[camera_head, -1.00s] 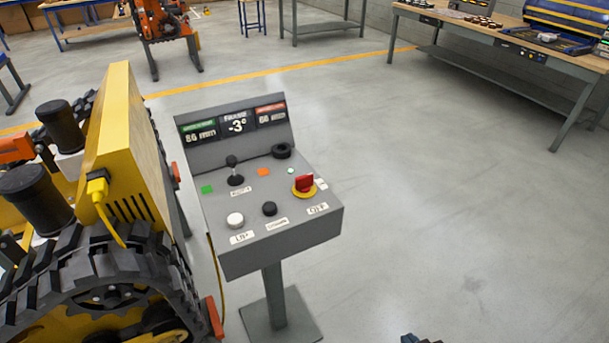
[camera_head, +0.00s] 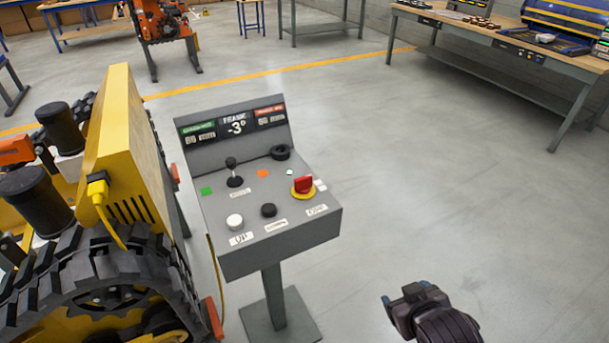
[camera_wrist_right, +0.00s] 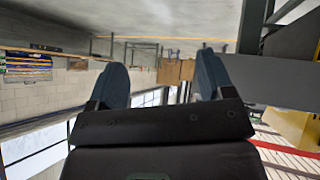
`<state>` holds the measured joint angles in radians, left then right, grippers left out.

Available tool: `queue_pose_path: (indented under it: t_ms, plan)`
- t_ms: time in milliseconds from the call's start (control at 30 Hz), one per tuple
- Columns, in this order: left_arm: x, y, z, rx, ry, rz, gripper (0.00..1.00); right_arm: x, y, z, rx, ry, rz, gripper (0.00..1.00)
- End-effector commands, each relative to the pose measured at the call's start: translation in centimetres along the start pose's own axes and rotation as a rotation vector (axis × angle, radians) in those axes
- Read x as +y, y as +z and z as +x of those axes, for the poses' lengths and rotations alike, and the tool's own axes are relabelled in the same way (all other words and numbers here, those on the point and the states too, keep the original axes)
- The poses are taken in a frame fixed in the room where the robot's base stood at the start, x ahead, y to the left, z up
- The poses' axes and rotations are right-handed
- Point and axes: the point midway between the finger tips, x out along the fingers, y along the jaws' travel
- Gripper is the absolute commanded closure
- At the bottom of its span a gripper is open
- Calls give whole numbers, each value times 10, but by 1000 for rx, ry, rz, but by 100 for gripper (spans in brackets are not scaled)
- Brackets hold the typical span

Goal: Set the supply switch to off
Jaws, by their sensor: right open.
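The supply switch is probably the red rotary knob (camera_head: 304,185) on a yellow base, at the right of the grey control console (camera_head: 290,243). Its label is too small to read surely. The console stands on a post in the middle of the head view. My right gripper (camera_head: 401,299) is at the lower right of the head view, over the floor, to the right of the console and apart from it. In the right wrist view my right gripper (camera_wrist_right: 160,85) shows two blue-tipped fingers spread apart with nothing between them. My left gripper is not in view.
The console also carries a black joystick (camera_head: 233,172), a white button (camera_head: 235,220), a black button (camera_head: 268,210) and a black ring (camera_head: 280,152). A yellow tracked machine (camera_head: 125,150) stands close at left. Floor to the right is clear up to a workbench (camera_head: 490,45).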

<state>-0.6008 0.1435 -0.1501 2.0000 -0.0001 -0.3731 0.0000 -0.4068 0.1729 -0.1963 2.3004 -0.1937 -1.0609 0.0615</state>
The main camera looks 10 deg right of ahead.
Motion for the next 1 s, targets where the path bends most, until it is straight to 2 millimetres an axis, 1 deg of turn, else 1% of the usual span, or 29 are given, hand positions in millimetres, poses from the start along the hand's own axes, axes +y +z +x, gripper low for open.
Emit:
queue_pose_path:
  t_ms: [33, 167, 267, 333, 367, 400, 467, 500, 567, 600, 667, 700, 800, 900, 1000]
  plan:
    - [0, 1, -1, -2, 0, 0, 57, 0, -16, 2, 45, 13, -17, 26]
    - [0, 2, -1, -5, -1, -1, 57, -1, -59, 8, 180, 52, -66, 26]
    - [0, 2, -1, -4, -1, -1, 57, -6, -101, 12, 325, 81, -120, 26]
    - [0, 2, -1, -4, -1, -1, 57, -13, -136, 12, 455, 98, -170, 26]
    - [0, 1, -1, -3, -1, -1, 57, -17, -153, 11, 520, 104, -197, 26]
    - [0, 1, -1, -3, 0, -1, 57, -24, -175, 9, 608, 109, -236, 26]
    - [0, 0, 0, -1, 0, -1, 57, -36, -205, 4, 738, 112, -297, 26]
    - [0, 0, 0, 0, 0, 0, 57, -45, -224, 0, 822, 110, -340, 26]
    - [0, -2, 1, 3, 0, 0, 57, -60, -249, -7, 945, 102, -409, 26]
    - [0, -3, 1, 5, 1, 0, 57, -70, -264, -13, 1024, 94, -456, 26]
    - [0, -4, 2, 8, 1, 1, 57, -87, -283, -22, 1140, 75, -533, 26]
    - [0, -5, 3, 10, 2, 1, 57, -98, -295, -27, 1215, 61, -588, 26]
    - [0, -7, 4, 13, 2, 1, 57, -129, -316, -42, 1391, 12, -736, 26]
    - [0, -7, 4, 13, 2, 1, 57, -159, -330, -54, 1548, -52, -902, 26]
    - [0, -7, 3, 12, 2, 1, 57, -188, -336, -61, 1681, -131, -1088, 26]
